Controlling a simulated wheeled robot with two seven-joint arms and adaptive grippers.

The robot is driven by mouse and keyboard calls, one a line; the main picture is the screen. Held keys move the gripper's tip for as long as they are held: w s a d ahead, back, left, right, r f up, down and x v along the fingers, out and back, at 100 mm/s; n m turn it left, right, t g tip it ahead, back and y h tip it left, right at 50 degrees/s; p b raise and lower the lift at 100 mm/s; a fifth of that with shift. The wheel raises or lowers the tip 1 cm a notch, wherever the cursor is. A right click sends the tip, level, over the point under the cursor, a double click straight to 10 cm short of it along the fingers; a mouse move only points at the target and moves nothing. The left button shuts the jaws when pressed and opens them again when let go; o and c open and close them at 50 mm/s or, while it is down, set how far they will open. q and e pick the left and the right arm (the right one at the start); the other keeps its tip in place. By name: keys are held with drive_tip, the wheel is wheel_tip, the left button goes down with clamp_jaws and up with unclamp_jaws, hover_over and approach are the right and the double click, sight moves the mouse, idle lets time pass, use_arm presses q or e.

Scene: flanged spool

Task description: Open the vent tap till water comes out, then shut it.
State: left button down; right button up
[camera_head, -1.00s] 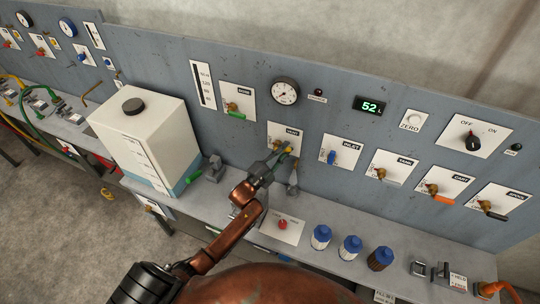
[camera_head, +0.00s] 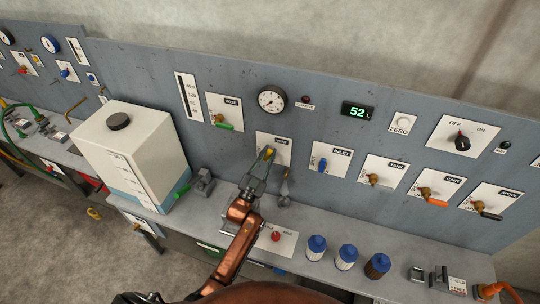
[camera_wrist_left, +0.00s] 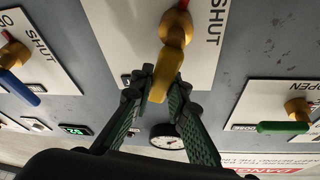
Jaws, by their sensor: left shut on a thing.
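The vent tap sits on a white plate (camera_head: 275,142) on the blue-grey panel. Its yellow handle (camera_head: 268,154) points down and slightly left in the head view. My left gripper (camera_head: 261,166) reaches it from below and is shut on the handle. In the left wrist view, which is upside down, the yellow handle (camera_wrist_left: 160,87) lies between the two green-padded fingers. A grey spout-like part (camera_head: 284,190) hangs just right of the gripper, partly hidden. I see no water coming out. My right gripper is not in view.
Left of the vent is the dose tap (camera_head: 223,126) with a green handle; right is the inlet tap (camera_head: 321,162), blue. A white tank (camera_head: 140,150) stands on the bench to the left. The display (camera_head: 357,111) reads 52.

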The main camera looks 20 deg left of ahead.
use_arm(q)
drive_tip(key=shift+a, duration=0.1)
idle(0.4)
drive_tip(key=c, duration=1.8)
unclamp_jaws()
drive_tip(key=shift+c, duration=0.2)
drive_tip(key=d+v, duration=0.1)
drive_tip(key=v, duration=0.6)
drive_tip(key=shift+s+a, duration=0.25)
drive_tip(key=shift+a, duration=0.25)
drive_tip(key=shift+f, duration=0.15)
